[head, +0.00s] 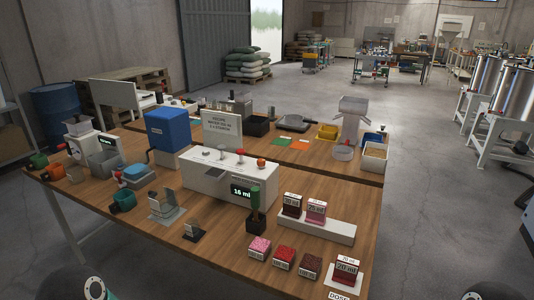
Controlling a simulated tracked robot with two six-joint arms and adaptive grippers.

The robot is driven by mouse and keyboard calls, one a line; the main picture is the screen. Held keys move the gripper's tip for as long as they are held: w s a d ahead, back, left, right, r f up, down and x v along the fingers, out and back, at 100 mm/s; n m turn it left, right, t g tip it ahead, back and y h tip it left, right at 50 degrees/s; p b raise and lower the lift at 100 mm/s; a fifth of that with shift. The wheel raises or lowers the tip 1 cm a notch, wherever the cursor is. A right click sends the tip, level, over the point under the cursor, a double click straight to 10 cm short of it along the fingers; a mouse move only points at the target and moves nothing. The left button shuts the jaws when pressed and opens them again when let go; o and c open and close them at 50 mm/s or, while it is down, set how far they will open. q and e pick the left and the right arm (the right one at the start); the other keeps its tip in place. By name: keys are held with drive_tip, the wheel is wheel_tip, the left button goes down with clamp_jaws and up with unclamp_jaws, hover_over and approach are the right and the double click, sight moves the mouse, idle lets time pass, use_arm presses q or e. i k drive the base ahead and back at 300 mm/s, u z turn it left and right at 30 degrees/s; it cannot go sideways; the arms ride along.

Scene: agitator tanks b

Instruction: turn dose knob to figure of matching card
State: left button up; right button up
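A white dosing box (230,178) stands in the middle of the near table, its dark display (243,191) reading about 16 ml. Small knobs stand on its top, including a red one (240,153) and an orange-red one (261,163); I cannot tell which is the dose knob. A black-topped card (292,205) and a pink-topped card (316,210) with ml figures stand on a white ledge to the right. A dark red card block (346,268) stands on a white sheet marked DOSE (339,296) at the front right; its small figures are hard to read. Neither gripper shows.
Pink (260,247), red (284,257) and dark brown-red (310,265) blocks lie along the front edge.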

sight(261, 162)
drive_tip(key=u, duration=0.25)
drive_tip(key=i, duration=0.9)
drive_tip(key=u, duration=0.7)
